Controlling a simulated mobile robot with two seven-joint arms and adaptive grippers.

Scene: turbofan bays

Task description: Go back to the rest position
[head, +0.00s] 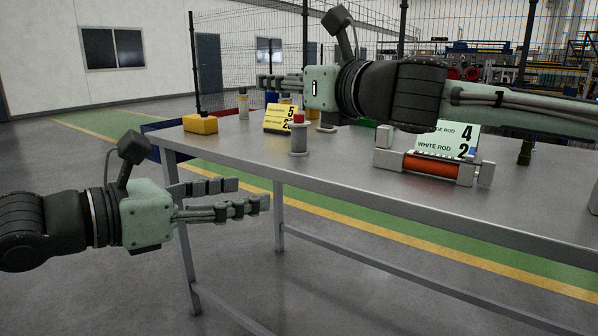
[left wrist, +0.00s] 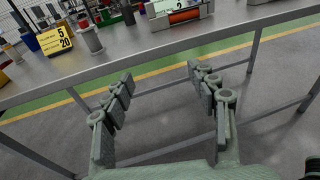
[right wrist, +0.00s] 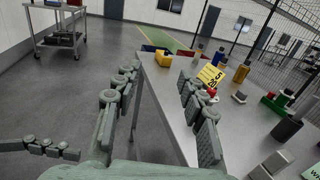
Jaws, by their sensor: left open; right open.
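My left gripper (head: 222,199) is open and empty in front of the table's near left edge, below the level of the top. Its spread fingers also show in the left wrist view (left wrist: 160,100), with floor and table legs between them. My right gripper (head: 280,83) is above the table's far left part in the head view. In the right wrist view its fingers (right wrist: 155,95) are spread apart, one on each side of the table's edge, with nothing between them. My left gripper's fingers (right wrist: 45,148) also show at the left there.
The grey table (head: 330,180) bears a yellow block (head: 200,124), a yellow sign (head: 279,118), a grey spool with a red top (head: 299,138), a holder with an orange rod (head: 431,167) and a pale sign (head: 448,140). A cart (right wrist: 62,38) stands beyond open floor.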

